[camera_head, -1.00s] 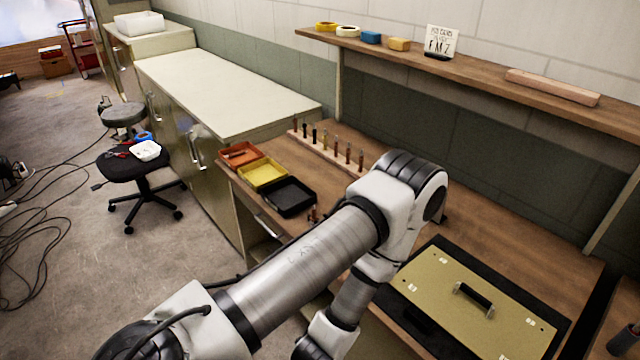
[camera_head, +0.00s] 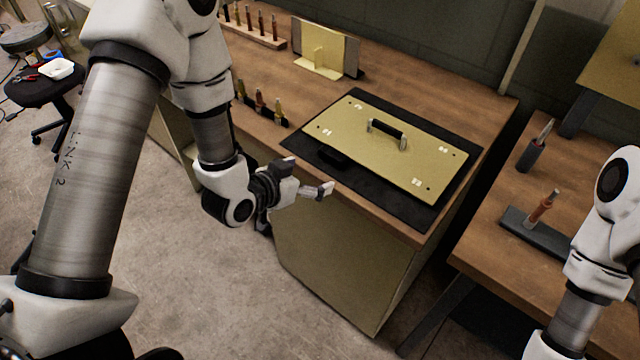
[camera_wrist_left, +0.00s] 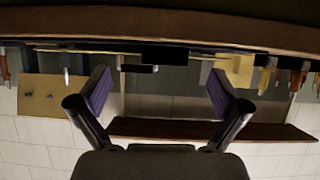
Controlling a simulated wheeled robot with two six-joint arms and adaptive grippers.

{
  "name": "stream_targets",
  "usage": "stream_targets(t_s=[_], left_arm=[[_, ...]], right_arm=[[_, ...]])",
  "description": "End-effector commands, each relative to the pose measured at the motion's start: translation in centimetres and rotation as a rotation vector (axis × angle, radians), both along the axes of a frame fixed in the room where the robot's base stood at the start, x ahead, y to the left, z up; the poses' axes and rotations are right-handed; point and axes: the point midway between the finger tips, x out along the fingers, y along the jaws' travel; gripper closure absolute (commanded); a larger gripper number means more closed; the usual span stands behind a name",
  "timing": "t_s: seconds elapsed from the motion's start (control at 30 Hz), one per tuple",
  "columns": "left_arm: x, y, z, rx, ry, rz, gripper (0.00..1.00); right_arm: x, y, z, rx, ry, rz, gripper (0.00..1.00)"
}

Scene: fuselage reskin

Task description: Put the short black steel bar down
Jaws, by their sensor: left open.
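The short black steel bar (camera_head: 333,157) lies at the near edge of the yellow-green panel (camera_head: 420,165), over the black mat (camera_head: 430,212); I cannot tell exactly what it rests on. My left gripper (camera_head: 309,175) is open and empty, just in front of the bench edge, short of the bar and apart from it. In the left wrist view my left gripper (camera_wrist_left: 158,76) shows both fingers spread, with a dark block (camera_wrist_left: 165,54), likely the bar, beyond the gap between them. My right gripper is out of view; only part of the right arm shows at the right edge.
The panel has a black handle (camera_head: 388,130). A rack of tools (camera_head: 262,105) and an upright yellow plate stand (camera_head: 322,50) are on the bench (camera_head: 440,75). A second bench on the right holds a screwdriver-like tool (camera_head: 543,205). Floor in front is clear.

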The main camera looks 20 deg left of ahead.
Motion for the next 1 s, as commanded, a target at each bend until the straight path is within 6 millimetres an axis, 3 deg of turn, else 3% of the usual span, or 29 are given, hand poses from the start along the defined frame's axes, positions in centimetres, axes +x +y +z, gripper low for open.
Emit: stream_targets(t_s=[0.03,0.13,0.27,0.63,0.87,0.9,1.0], left_arm=[[0.9,0.1,-0.2,-0.003,-0.041,0.004,0.0],[1.8,0.2,1.2,-0.005,-0.082,0.008,0.0],[3.1,-0.2,1.5,-0.002,-0.091,0.008,0.0],[8.1,-2.2,-0.6,-0.003,-0.088,0.008,0.0],[8.6,-2.4,-1.0,-0.005,-0.085,0.009,0.0],[8.6,-2.4,-1.0,-0.005,-0.086,0.01,0.04],[8.6,-2.4,-1.0,-0.005,-0.086,0.01,0.39]], right_arm=[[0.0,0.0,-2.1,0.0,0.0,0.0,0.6],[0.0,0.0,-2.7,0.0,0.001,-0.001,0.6],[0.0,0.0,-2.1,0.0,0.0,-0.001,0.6],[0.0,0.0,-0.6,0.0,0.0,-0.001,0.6],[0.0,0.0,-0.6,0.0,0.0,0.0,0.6],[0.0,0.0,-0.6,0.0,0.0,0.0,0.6],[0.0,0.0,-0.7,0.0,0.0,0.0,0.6]])
